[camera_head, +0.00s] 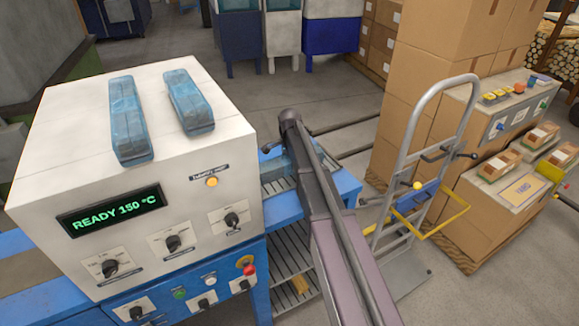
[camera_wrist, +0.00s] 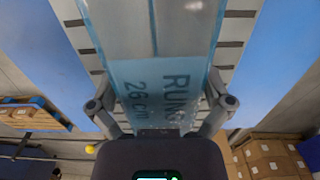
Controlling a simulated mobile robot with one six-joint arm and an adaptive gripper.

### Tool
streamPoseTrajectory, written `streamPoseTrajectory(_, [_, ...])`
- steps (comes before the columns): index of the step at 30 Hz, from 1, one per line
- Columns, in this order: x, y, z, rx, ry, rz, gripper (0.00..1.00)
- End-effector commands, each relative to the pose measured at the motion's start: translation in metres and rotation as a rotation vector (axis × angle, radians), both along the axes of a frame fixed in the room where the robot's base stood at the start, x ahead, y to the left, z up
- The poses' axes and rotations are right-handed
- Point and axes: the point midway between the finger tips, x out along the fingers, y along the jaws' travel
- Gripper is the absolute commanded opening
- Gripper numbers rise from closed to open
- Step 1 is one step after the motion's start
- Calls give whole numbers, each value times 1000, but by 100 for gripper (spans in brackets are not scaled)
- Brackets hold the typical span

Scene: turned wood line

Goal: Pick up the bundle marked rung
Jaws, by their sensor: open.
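The bundle (camera_wrist: 155,75) in blue translucent wrap lies on a roller conveyor in the wrist view. Its printed label reads "RUN" and "26 cm", with the end of the word cut off by my gripper. My gripper (camera_wrist: 162,106) is open, with one finger on each side of the bundle's near end. I cannot tell whether the fingers touch it. In the head view my arm reaches over the conveyor beside the machine, and its end is mostly hidden.
The white machine (camera_head: 145,170) reads "READY 150 °C" and has two blue-wrapped pieces (camera_head: 130,118) on top. The conveyor (camera_wrist: 230,40) has blue rails. A hand truck (camera_head: 408,185) and stacked cartons (camera_head: 440,50) stand to the right. Open grey floor lies behind.

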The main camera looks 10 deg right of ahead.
Motion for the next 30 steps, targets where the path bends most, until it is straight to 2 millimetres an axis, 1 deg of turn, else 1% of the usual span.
streamPoseTrajectory(12, [0, 0, 0, 0, 0, 0, 100])
streamPoseTrajectory(13, [0, 0, 0, 0, 0, 0, 94])
streamPoseTrajectory(14, [0, 0, 0, 0, 0, 0, 85])
streamPoseTrajectory(15, [0, 0, 0, 0, 0, 0, 73])
streamPoseTrajectory(17, [0, 0, 0, 0, 0, 0, 55])
streamPoseTrajectory(18, [0, 0, 0, 0, 0, 0, 44])
streamPoseTrajectory(20, [0, 0, 0, 0, 0, 0, 26])
streamPoseTrajectory(21, [0, 0, 0, 0, 0, 0, 19])
streamPoseTrajectory(30, [0, 0, 1, 0, 0, 0, 19])
